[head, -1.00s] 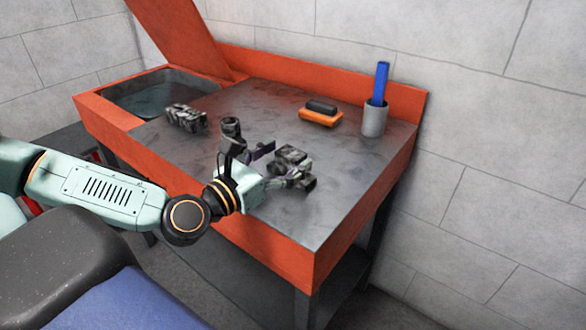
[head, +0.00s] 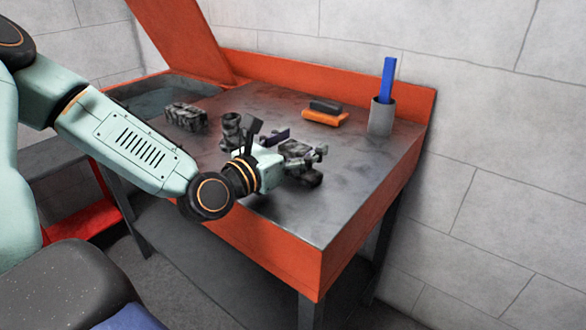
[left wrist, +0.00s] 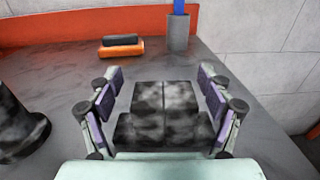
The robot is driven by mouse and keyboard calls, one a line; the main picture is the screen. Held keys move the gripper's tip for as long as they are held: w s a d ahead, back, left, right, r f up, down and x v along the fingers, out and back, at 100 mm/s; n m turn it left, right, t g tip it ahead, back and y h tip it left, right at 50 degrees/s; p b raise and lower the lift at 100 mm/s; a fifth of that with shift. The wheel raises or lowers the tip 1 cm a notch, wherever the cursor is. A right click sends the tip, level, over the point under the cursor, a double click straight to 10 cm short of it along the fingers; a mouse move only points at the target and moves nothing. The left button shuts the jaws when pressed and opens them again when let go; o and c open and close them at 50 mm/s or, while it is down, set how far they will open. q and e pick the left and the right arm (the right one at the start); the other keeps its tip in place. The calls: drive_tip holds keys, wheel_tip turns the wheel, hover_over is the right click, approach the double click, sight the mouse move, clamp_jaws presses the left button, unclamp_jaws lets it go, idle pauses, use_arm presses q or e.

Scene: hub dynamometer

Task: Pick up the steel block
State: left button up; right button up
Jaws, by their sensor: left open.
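A dark, mottled grey block, which I take to be the steel block (head: 294,149), sits on the bench top near its front right. It is partly hidden by my left gripper (head: 298,145). In the left wrist view the steel block (left wrist: 163,119) has a stepped shape with a seam down its middle. It stands between the spread fingers of my left gripper (left wrist: 160,84), with a visible gap on each side. The left gripper is open. My right gripper is not in view.
A dark cylindrical part (head: 230,127) stands close left of the gripper. A ribbed dark part (head: 186,117) lies farther left, by the sunken basin (head: 150,98). An orange-and-black brush-like item (head: 323,115) and a grey cup (head: 381,117) holding a blue bar are at the back.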

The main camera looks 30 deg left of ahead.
use_arm(q)
drive_tip(key=shift+w+a+f+b, duration=0.15)
drive_tip(key=shift+w+b, duration=0.2)
drive_tip(key=shift+w, duration=0.25)
drive_tip(key=shift+w+d+r, duration=0.2)
drive_tip(key=shift+w+d, duration=0.1)
drive_tip(key=shift+w, duration=0.1)
drive_tip(key=shift+a, duration=0.15)
drive_tip(key=shift+c, duration=0.4)
drive_tip(key=c, duration=0.5)
clamp_jaws()
